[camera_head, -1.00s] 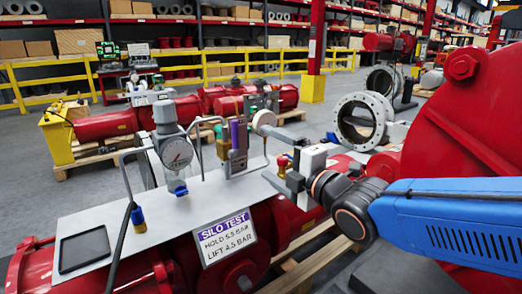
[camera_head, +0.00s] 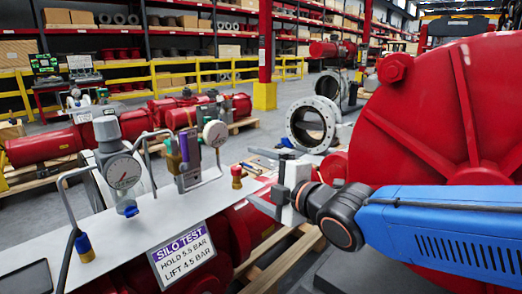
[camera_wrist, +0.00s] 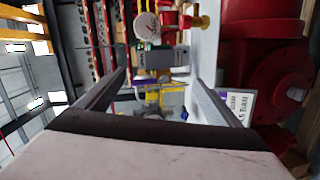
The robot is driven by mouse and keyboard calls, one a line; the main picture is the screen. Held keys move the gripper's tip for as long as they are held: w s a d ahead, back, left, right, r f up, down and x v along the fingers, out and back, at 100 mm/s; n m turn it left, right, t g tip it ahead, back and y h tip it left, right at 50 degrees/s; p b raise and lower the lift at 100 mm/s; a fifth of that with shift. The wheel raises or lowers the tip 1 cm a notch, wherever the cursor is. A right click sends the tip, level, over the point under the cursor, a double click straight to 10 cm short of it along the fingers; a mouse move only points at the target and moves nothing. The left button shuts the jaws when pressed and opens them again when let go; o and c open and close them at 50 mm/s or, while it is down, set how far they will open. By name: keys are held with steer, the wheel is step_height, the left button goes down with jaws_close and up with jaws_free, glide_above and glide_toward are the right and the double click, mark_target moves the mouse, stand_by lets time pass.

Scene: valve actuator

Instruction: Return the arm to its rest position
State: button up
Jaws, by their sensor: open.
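My blue arm (camera_head: 440,225) reaches in from the right in the head view. My gripper (camera_head: 262,185) is open, to the right of the metal panel (camera_head: 205,205) and apart from the small red-topped brass fitting (camera_head: 238,172). In the wrist view my gripper (camera_wrist: 162,82) shows its two grey fingers spread wide with nothing held between them. Beyond them are the panel's gauge (camera_wrist: 147,26) and fittings, seen sideways.
A big red actuator housing (camera_head: 440,120) stands close behind and beside the arm. The panel carries a pressure gauge (camera_head: 123,172), pipes and a silo test sign (camera_head: 183,254). A grey flanged ring (camera_head: 311,124) stands behind the gripper. Yellow rails (camera_head: 190,72) cross the back.

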steer(key=s+d+f+m+g+h, duration=0.1)
steer(key=d+f+m+h, duration=0.5)
steer(key=d, duration=0.5)
steer(key=s+d+f+m+g+h, duration=0.15)
steer(key=d+f+m, duration=0.25)
steer(key=d+m, duration=0.5)
steer(key=s+d+f+m+g+h, duration=0.1)
steer(key=s+d+f+m+g, duration=0.1)
steer(key=s+d+f+m, duration=0.2)
steer(key=s+d+f+m+g+h, duration=0.2)
steer(key=s+d+f+m+g, duration=0.1)
steer(key=s+d, duration=0.6)
steer(key=s+f+m, duration=0.1)
steer(key=s+m, duration=0.1)
steer(key=s, duration=0.1)
steer(key=shift+s+a, duration=0.1)
